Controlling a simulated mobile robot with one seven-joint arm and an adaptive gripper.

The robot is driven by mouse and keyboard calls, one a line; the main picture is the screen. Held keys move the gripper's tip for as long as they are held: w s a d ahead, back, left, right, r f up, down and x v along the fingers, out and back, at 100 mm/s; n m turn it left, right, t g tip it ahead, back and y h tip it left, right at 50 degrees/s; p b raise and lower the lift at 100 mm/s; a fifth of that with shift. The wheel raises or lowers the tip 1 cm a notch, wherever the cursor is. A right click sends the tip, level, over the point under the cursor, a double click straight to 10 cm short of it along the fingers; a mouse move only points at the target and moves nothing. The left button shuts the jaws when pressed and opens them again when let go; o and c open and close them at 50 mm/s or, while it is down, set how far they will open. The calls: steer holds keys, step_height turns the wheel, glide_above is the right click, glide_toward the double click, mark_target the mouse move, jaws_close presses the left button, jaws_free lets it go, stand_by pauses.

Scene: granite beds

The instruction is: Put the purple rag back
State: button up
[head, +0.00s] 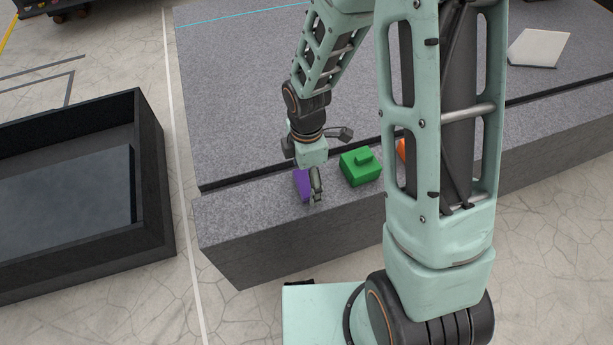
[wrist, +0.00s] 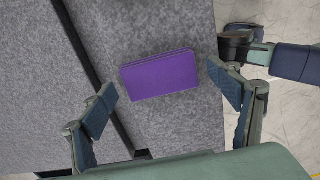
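The purple rag (head: 302,184) is a flat, folded-looking piece on the grey granite ledge, near its left end in the head view. In the wrist view the purple rag (wrist: 160,75) lies between and just beyond my two fingers, with bare granite around it. My gripper (head: 316,196) points down over the rag and partly hides it. In the wrist view my gripper (wrist: 162,85) is spread wide, with a finger on each side of the rag and nothing held. I cannot tell how high the fingers are above the granite.
A green block (head: 360,168) with a knob stands right of the rag on the ledge. An orange thing (head: 401,150) is partly hidden by my arm. A pale slab (head: 538,48) lies on the larger granite bed (head: 240,90). A dark open bin (head: 152,180) stands on the floor at left.

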mark_target(307, 181)
step_height(307, 181, up, 12)
steer(key=p, duration=0.3)
steer(key=shift+r, duration=0.15)
stand_by(0.7)
